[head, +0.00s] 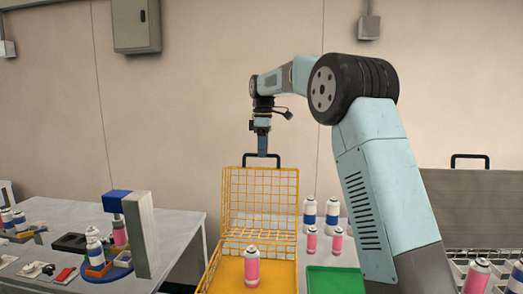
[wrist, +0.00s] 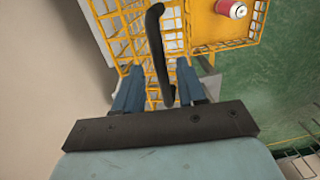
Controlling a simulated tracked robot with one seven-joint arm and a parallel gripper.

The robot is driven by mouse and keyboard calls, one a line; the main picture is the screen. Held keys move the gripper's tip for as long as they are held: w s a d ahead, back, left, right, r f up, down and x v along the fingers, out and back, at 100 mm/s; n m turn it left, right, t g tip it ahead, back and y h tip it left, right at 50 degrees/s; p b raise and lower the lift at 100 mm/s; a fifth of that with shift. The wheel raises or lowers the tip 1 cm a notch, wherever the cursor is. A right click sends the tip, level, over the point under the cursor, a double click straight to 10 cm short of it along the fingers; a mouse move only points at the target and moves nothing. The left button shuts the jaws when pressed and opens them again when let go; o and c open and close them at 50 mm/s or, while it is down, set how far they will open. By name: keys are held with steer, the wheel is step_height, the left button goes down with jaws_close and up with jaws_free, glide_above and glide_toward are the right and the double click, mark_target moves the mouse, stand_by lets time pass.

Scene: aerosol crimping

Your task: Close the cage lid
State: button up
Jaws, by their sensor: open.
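The yellow wire cage (head: 238,268) stands in the lower middle of the head view with its mesh lid (head: 260,195) raised upright at the back. A black handle (head: 272,157) sits on the lid's top edge. A pink and white can (head: 252,268) stands inside the cage. My gripper (head: 262,150) is above the lid at the handle, pointing down. In the wrist view my gripper (wrist: 158,85) is open, with one blue finger on each side of the handle (wrist: 157,50). Whether a finger touches the handle cannot be told.
A green tray (head: 332,280) and several cans (head: 311,240) are right of the cage. A grey table (head: 160,225) with a blue-topped device (head: 117,200) and more cans is at left. A grey panel with a black handle (head: 470,162) is at far right.

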steer(key=shift+f, duration=0.1)
steer(key=shift+c, duration=0.3)
jaws_close()
